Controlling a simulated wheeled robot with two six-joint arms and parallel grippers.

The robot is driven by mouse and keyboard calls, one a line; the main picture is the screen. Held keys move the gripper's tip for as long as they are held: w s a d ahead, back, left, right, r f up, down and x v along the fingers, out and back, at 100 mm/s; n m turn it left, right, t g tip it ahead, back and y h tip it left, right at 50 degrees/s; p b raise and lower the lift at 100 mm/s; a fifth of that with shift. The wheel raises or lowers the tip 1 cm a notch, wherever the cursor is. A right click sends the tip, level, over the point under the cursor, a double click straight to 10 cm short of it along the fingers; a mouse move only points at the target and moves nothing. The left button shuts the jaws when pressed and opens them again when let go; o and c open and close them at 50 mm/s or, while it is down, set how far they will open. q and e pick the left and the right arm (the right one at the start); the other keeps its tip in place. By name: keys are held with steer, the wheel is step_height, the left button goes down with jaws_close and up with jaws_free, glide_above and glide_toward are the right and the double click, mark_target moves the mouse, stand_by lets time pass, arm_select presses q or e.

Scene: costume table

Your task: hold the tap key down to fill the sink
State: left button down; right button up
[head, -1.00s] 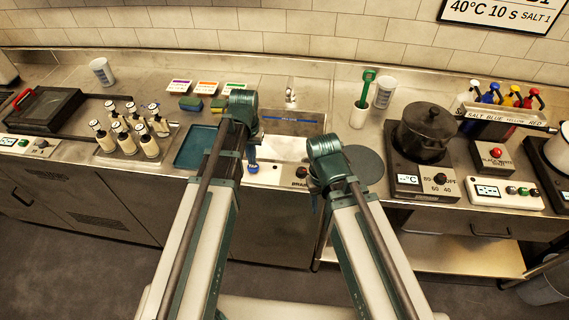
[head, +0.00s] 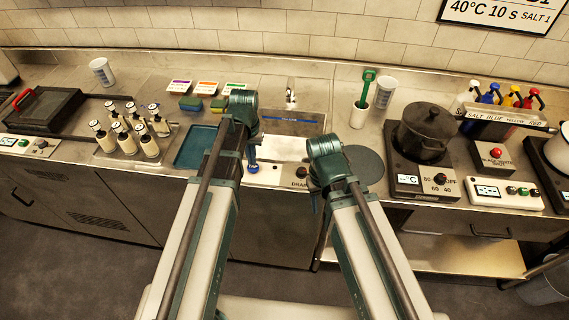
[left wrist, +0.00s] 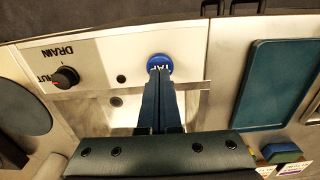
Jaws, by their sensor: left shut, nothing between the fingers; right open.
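The blue round tap key (left wrist: 159,63) sits on the white front panel of the sink. My left gripper (left wrist: 160,78) is shut and empty, with its fingertips at the key and overlapping its edge. In the head view the tap key (head: 253,167) shows just below the left gripper (head: 252,155). The steel sink (head: 312,127) lies behind the panel, with a tap (head: 290,95) at its back and a blue line on its back wall. The water level is hard to tell. My right gripper (head: 317,202) is open, mostly hidden by its arm.
The red-and-black drain knob (left wrist: 66,77) is on the same panel. A teal tray (head: 195,148) lies left of the sink, with several bottles (head: 128,140) beyond it. A dark round plate (head: 363,165) and a hotplate with a black pot (head: 424,135) stand to the right.

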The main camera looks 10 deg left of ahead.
arm_select(q)
steer(key=shift+f+b, duration=0.3)
steer(key=shift+f+b, duration=0.95)
steer(key=shift+r, duration=0.1)
stand_by(6.7)
